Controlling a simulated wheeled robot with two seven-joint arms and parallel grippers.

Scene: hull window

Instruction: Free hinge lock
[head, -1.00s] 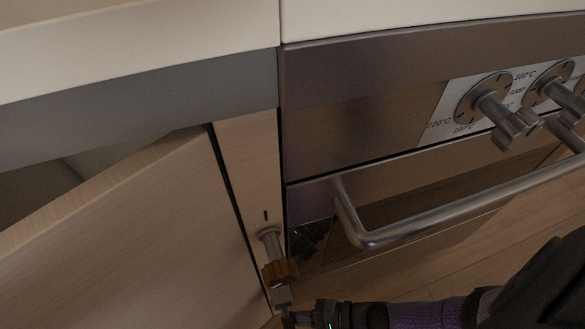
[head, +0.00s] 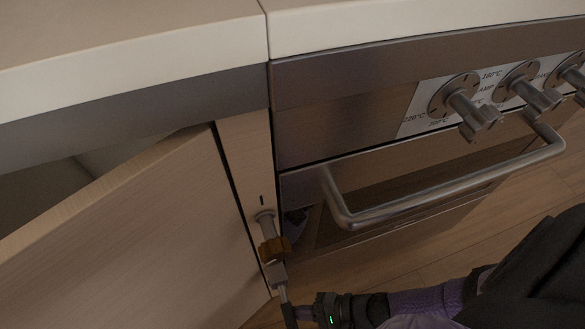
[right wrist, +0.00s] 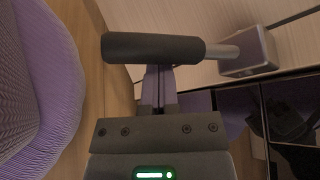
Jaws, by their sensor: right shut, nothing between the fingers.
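The hinge lock (head: 268,228) sits on the narrow wooden panel between cabinet and oven. It has a metal shaft, a brass-coloured collar (head: 273,250), a grey block (head: 275,272) and a thin rod ending in a dark grip (head: 289,316). In the right wrist view the black grip (right wrist: 150,47) lies crosswise, its rod running right into the grey block (right wrist: 247,52). My right gripper (head: 303,312) is shut with nothing between its fingers. Its fingertips (right wrist: 158,72) are right at the grip and partly hidden by it; contact is unclear. My left gripper is out of view.
The cabinet door (head: 130,230) stands ajar at the left. To the right are the oven with knobs (head: 465,100) and its protruding bar handle (head: 440,190). The countertop (head: 120,50) runs above. Wooden floor (head: 470,245) shows below the oven.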

